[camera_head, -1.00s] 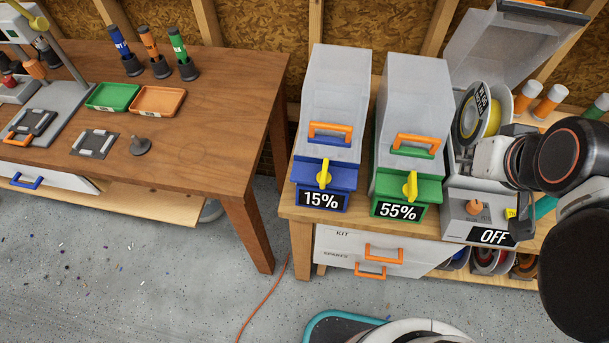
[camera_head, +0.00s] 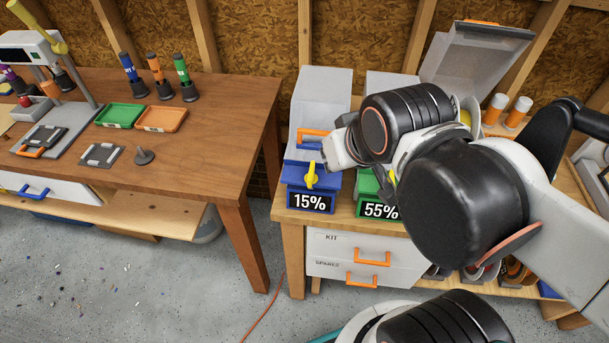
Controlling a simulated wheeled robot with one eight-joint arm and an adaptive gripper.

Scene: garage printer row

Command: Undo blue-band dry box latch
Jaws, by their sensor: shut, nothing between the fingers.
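The blue-band dry box (camera_head: 325,88) stands at the left end of the printer bench, its clear lid down. Its yellow latch (camera_head: 312,176) stands upright on the blue front, above a display (camera_head: 311,202) reading 15%. An orange handle (camera_head: 311,132) sits above the latch, its right part close to or behind my wrist in the picture. The pale end of my wrist (camera_head: 338,150) shows just right of the latch and overlaps the box's right side. Contact with the box cannot be seen.
My arm covers most of the green-band dry box, whose 55% display (camera_head: 378,210) still shows. A third box has its clear lid (camera_head: 475,62) raised. White drawers (camera_head: 350,252) with orange handles are below. A wooden table (camera_head: 222,120) stands left, with open floor between.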

